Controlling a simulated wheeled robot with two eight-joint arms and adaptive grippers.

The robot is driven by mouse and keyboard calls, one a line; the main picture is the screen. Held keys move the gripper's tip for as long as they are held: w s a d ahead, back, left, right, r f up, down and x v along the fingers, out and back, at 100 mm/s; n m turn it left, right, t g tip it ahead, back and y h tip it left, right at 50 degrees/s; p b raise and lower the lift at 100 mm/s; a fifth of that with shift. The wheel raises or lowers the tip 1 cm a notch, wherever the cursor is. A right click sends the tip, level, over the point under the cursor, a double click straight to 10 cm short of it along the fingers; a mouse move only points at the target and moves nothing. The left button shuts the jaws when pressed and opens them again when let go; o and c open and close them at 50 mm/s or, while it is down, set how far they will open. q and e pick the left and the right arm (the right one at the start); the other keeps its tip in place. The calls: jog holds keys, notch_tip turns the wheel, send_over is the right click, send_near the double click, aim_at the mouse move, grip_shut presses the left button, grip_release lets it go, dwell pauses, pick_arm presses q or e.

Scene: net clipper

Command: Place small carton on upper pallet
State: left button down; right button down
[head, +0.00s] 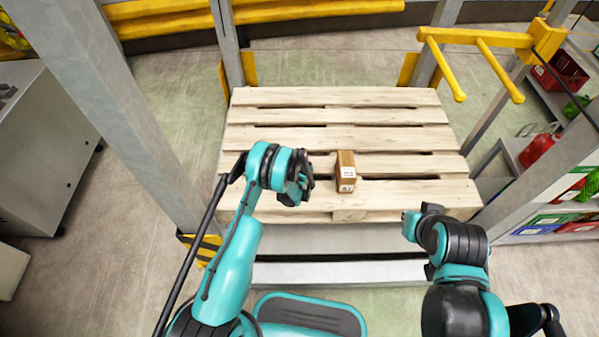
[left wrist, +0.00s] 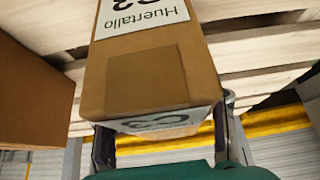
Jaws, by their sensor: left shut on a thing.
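My left gripper (head: 303,182) is over the near middle of the wooden pallet (head: 335,118). In the left wrist view its fingers (left wrist: 165,145) are shut on a brown small carton (left wrist: 150,70) with a white label reading "Huertallo". In the head view my gripper hides this carton. I cannot tell whether it touches the slats. A second brown carton (head: 346,165) stands on the pallet just right of the left gripper; it seems to be the plain brown box at the left of the wrist view (left wrist: 30,95). My right gripper (head: 412,222) is by the pallet's near right edge, its fingers unclear.
Metal posts (head: 120,110) stand left and right of the pallet. A yellow two-pronged bar (head: 480,55) juts out at the upper right. Shelves with a red crate (head: 560,72) are at the right. Most of the pallet's back and left slats are clear.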

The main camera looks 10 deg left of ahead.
pick_arm(q)
jog(key=c, duration=0.5)
grip_release()
